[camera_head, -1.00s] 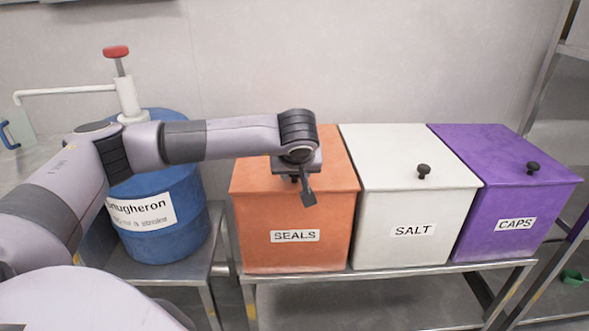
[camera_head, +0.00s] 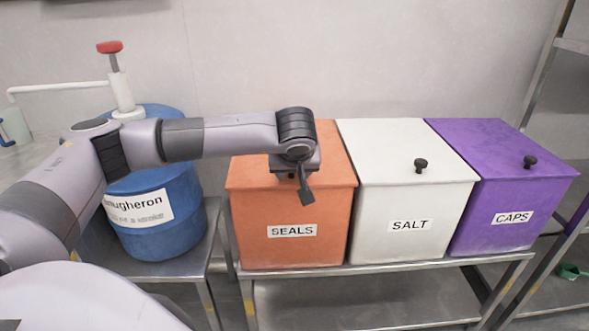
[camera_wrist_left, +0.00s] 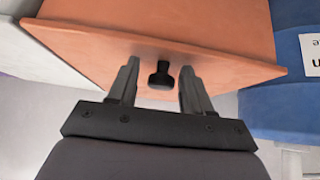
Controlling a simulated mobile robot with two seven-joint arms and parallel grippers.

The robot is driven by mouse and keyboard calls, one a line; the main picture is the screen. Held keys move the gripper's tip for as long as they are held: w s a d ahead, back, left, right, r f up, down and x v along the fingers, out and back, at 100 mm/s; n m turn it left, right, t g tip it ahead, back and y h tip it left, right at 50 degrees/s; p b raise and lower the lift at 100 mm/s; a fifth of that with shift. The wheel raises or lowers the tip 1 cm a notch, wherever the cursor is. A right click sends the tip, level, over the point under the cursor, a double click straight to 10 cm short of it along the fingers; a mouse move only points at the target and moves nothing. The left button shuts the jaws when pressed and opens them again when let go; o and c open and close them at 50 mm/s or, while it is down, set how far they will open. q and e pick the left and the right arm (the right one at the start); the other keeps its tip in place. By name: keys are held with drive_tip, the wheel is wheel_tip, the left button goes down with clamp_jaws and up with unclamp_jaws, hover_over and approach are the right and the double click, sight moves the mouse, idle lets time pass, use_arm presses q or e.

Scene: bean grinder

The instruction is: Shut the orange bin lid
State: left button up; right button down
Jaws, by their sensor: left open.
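The orange bin (camera_head: 292,250), labelled SEALS, stands on a metal table, and its lid (camera_head: 333,160) lies flat on top, looking closed. My left gripper (camera_head: 306,192) is at the lid's front edge, over the knob, which it mostly hides in the head view. In the left wrist view the black knob (camera_wrist_left: 160,74) sits between the two spread fingers of my left gripper (camera_wrist_left: 156,82), with a gap on each side. My right gripper is not in view.
A white SALT bin (camera_head: 408,200) stands close at the right of the orange one, then a purple CAPS bin (camera_head: 500,190), both closed. A blue drum (camera_head: 160,235) with a pump stands at the left. A wall is behind.

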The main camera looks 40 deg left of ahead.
use_arm(q)
drive_tip(key=v, duration=0.7)
drive_tip(key=shift+p, duration=0.35)
